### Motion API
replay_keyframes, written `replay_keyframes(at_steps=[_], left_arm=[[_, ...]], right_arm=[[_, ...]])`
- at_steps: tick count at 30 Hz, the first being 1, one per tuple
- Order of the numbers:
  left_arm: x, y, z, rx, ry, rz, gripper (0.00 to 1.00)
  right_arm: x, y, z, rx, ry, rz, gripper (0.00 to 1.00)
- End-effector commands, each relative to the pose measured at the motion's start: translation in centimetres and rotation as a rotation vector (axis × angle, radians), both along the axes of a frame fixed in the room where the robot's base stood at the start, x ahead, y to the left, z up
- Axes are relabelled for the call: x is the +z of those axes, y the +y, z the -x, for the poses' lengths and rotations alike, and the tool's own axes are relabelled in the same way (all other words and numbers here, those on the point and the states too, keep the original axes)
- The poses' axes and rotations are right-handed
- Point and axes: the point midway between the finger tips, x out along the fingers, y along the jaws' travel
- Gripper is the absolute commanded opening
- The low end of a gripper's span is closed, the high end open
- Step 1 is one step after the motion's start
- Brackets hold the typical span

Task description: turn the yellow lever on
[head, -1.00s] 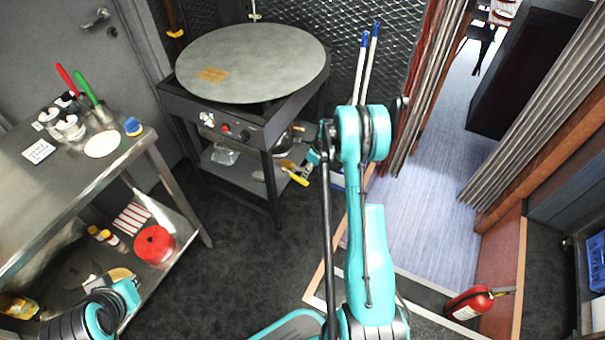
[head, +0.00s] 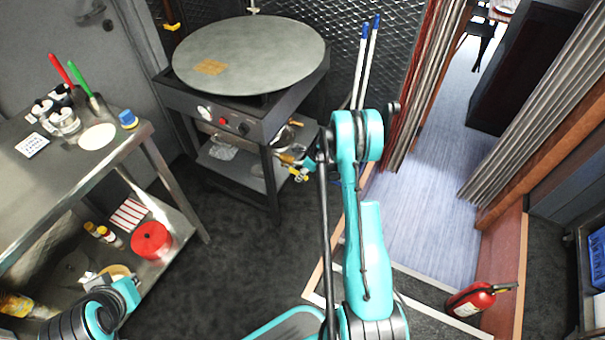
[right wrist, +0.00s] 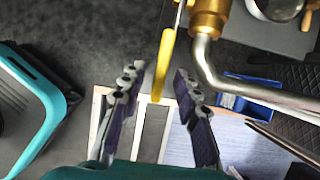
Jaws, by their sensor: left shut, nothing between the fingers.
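The yellow lever (right wrist: 163,65) shows in the right wrist view, attached beside a brass valve body (right wrist: 208,18) with a silver pipe (right wrist: 208,75). My right gripper (right wrist: 158,88) is open, with one finger on each side of the lever. In the head view small yellow parts show under the griddle stand, partly hidden by my right arm. My left gripper (head: 128,287) is shut and empty at the lower left, beside the steel table.
The round griddle (head: 250,58) sits on a dark stand with knobs. A steel table (head: 60,185) with jars and red and green-handled tools stands left. A fire extinguisher (head: 472,298) is at lower right. Dark floor between table and stand is clear.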

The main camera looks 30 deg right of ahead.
Motion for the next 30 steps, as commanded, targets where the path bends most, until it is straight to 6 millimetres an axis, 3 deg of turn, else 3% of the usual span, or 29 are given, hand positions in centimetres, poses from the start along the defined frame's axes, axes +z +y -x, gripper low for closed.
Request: replay_keyframes(at_steps=[1,4,11,19,28,30], left_arm=[[0.0,0.0,0.0,0.0,0.0,0.0,0.0],[0.0,0.0,0.0,0.0,0.0,0.0,0.0],[0.1,0.0,0.0,0.0,0.0,0.0,0.0],[1.0,0.0,0.0,0.0,0.0,0.0,0.0],[1.0,0.0,0.0,0.0,0.0,0.0,0.0],[1.0,0.0,0.0,0.0,0.0,0.0,0.0]], right_arm=[[0.0,0.0,0.0,0.0,0.0,0.0,0.24],[0.0,0.0,0.0,0.0,0.0,0.0,0.0],[0.2,0.0,0.0,0.001,0.009,0.005,0.0],[1.9,0.2,-0.3,0.004,0.173,0.101,0.0],[2.0,0.1,-0.3,0.0,0.188,0.112,0.0],[2.0,0.1,-0.3,0.0,0.187,0.111,0.24]])
